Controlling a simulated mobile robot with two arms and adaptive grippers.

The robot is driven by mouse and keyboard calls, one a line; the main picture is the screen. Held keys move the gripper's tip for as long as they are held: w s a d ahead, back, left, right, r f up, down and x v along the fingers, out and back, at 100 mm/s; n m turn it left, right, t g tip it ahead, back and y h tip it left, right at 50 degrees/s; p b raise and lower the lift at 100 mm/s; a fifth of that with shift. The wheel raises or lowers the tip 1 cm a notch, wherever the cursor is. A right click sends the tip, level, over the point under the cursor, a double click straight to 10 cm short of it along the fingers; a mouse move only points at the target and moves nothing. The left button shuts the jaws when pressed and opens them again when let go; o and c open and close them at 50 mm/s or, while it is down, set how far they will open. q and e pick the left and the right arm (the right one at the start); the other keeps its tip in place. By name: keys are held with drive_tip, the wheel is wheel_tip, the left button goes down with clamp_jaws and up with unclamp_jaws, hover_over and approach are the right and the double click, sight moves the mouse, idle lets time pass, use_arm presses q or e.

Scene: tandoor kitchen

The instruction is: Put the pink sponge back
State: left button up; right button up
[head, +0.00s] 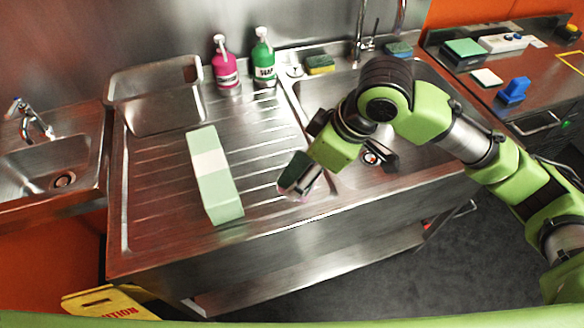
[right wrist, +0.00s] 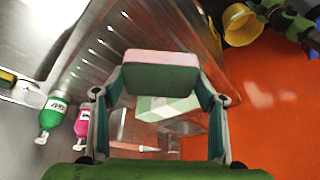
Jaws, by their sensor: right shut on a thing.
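My right gripper (head: 300,184) is shut on the pink sponge (right wrist: 162,60). The sponge has a pink layer and a dark green layer, and the right wrist view shows it clamped between the two fingertips of my right gripper (right wrist: 162,78). In the head view the pink sponge (head: 294,168) is small and partly covered by the fingers. It is held over the front right part of the ribbed drainboard (head: 160,190), to the right of a long pale green and white box. I cannot tell its height above the steel. My left gripper is not in view.
The pale green box (head: 213,172) lies on the drainboard. A steel tray (head: 158,118), a pink bottle (head: 225,68) and a green soap bottle (head: 264,62) stand at the back. A yellow-green sponge (head: 320,64) and a bluish sponge (head: 398,49) lie on the sink's back ledge.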

sight(301, 159)
drive_tip(key=w, duration=0.1)
drive_tip(key=w+f, duration=0.1)
drive_tip(key=w+a, duration=0.1)
drive_tip(key=w, duration=0.1)
drive_tip(key=shift+a+f+p, duration=0.1)
drive_tip(key=shift+f+p, duration=0.25)
drive_tip(key=shift+p, duration=0.05)
drive_tip(key=w+f, duration=0.2)
drive_tip(key=f, duration=0.1)
drive_tip(key=w+a+f+p, duration=0.1)
drive_tip(key=w+f, duration=0.1)
drive_tip(key=shift+a+f, duration=0.1)
drive_tip(key=shift+f, duration=0.1)
wheel_tip(301, 159, down, 3)
drive_tip(key=shift+w+p, duration=0.1)
drive_tip(key=shift+p, duration=0.6)
drive_tip(key=shift+f, duration=0.3)
drive_tip(key=o, duration=1.2)
drive_tip(key=shift+c, duration=0.2)
drive_tip(key=shift+r, duration=0.1)
drive_tip(key=b+v, duration=0.1)
drive_tip(key=v, duration=1.1)
drive_tip(key=shift+b, duration=0.4)
